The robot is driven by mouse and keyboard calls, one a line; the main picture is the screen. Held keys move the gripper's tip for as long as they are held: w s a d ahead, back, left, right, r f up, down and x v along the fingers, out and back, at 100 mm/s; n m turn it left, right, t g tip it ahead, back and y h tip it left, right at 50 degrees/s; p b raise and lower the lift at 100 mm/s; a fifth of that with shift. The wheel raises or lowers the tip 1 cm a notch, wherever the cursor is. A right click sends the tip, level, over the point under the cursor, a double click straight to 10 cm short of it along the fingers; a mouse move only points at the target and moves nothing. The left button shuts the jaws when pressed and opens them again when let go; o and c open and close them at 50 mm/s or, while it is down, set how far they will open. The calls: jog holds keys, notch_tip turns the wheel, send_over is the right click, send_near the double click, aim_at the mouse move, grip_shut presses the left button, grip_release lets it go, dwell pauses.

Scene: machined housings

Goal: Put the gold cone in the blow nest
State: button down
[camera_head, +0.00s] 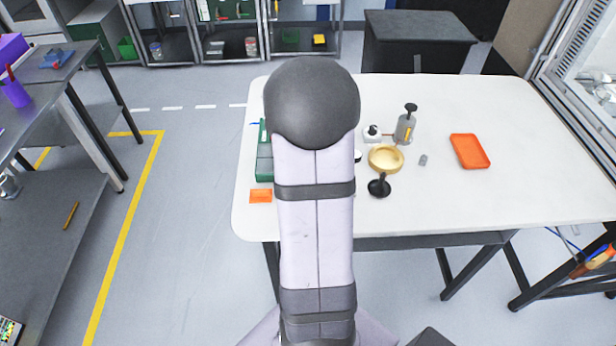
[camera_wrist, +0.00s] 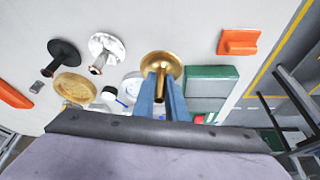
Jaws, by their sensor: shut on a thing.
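The gold cone (camera_wrist: 161,63), a wide flared disc with a narrow stem, is in the wrist view. My gripper (camera_wrist: 161,88) is shut on its stem between two blue-grey fingers, with the flared disc beyond the fingertips. My arm hides the gripper and cone in the head view. No fixture is clearly recognisable as the blow nest. A green box (camera_wrist: 211,80) lies just right of the fingers in the wrist view; in the head view it is partly hidden behind my arm (camera_head: 264,165).
A black flared part (camera_head: 379,186), round gold dish (camera_head: 386,158), white flared part (camera_head: 372,132), grey dispenser (camera_head: 405,128) and small grey piece (camera_head: 423,160) stand right of my arm. An orange tray (camera_head: 470,151) lies farther right, an orange block (camera_head: 261,196) left.

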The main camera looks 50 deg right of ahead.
notch_tip(320, 180, up, 5)
jog(key=shift+r+b, duration=0.1)
jog(key=shift+b, duration=0.4)
jog(key=shift+m, duration=0.4)
jog(key=f, duration=0.1)
jog(key=s+d+f, duration=0.1)
jog(key=f, duration=0.1)
jog(key=s+d+f+b, duration=0.1)
jog(key=shift+f, duration=0.3)
jog(key=shift+w+d+r, duration=2.8)
jog(key=shift+d+r, duration=0.15)
jog(key=shift+d, duration=1.85)
jog(key=shift+f+p, duration=1.25)
jog(key=shift+f, duration=3.8)
